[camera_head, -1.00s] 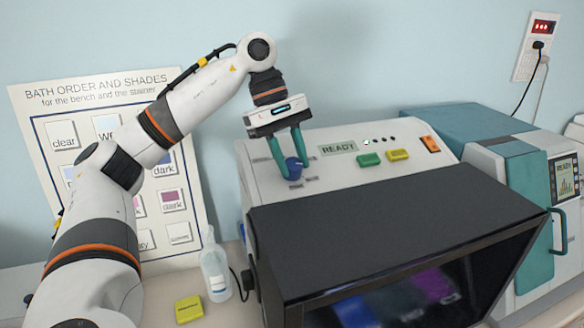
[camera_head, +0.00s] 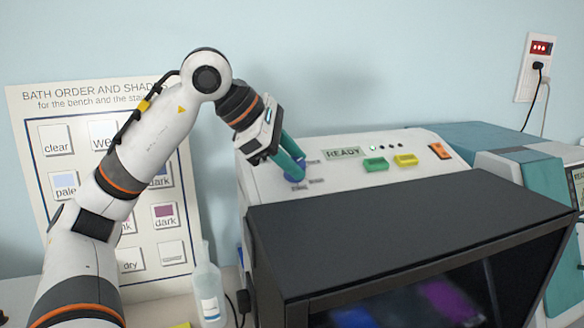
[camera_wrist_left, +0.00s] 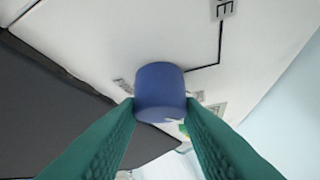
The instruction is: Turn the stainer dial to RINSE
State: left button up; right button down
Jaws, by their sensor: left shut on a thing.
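The blue stainer dial (camera_head: 297,174) sits on the white sloping panel of the stainer (camera_head: 340,172). My left gripper (camera_head: 294,164) is shut on the dial, with its teal fingers on either side of it and the wrist tilted to the left. In the left wrist view the dial (camera_wrist_left: 160,90) stands between the two fingertips (camera_wrist_left: 160,108). Small labels lie around the dial, but they are too small or partly covered to read, so I cannot tell which setting it points to. My right gripper is not in view.
A READY display (camera_head: 343,153), a green button (camera_head: 376,164), a yellow button (camera_head: 406,160) and an orange switch (camera_head: 440,151) are on the panel. The black hood (camera_head: 400,225) fills the front. A bottle (camera_head: 208,290) stands left, before the wall chart (camera_head: 60,115).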

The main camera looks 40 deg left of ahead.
pick_arm(q)
jog(key=shift+f+n+t+y, duration=0.1)
jog(key=shift+n+t+y, duration=0.45)
jog(key=shift+n, duration=0.35)
jog(key=n+t+y, duration=0.1)
jog(key=n, duration=0.1)
jog(key=shift+s+d+n+y, duration=0.1)
jog(key=shift+d+n+y, duration=0.05)
jog(key=shift+n+y, duration=0.2)
jog(key=n+t+y, duration=0.1)
jog(key=n+y, duration=0.1)
jog(key=n, duration=0.1)
jog(key=shift+d+n, duration=0.15)
jog(key=shift+n, duration=0.1)
jog(key=shift+n+y+p, duration=0.45)
jog(key=shift+n+y, duration=0.85)
jog(key=shift+n, duration=0.1)
jog(key=shift+f, duration=0.1)
jog(key=o, duration=1)
jog(key=shift+c, duration=0.2)
jog(key=shift+d, duration=0.1)
